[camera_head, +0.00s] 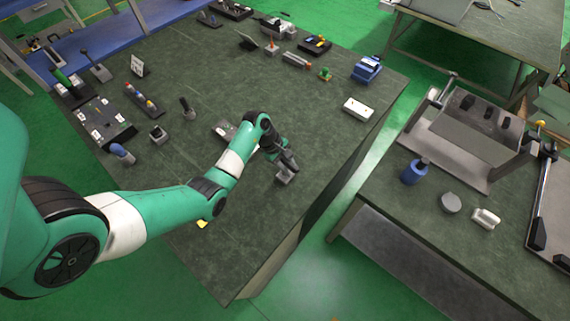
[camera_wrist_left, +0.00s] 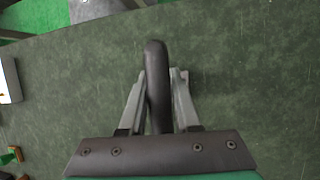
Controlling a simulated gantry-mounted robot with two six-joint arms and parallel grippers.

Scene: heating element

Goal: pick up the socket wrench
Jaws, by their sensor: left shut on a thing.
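My left gripper (camera_head: 286,174) is over the near right part of the green worktable (camera_head: 315,95). In the left wrist view its two grey fingers (camera_wrist_left: 159,76) are closed on a dark, rounded, elongated handle (camera_wrist_left: 156,55), which appears to be the socket wrench. The handle sticks out past the fingertips, and the rest of it is hidden. In the head view the wrench cannot be made out apart from the dark gripper. I cannot tell whether it touches the table. My right gripper is not in view.
A white box (camera_head: 358,108) and a blue device (camera_head: 367,69) stand near the table's right edge. Several tools and parts line the left and far sides. A second table with a blue bottle (camera_head: 413,171) is across a gap. Table surface around the gripper is mostly clear.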

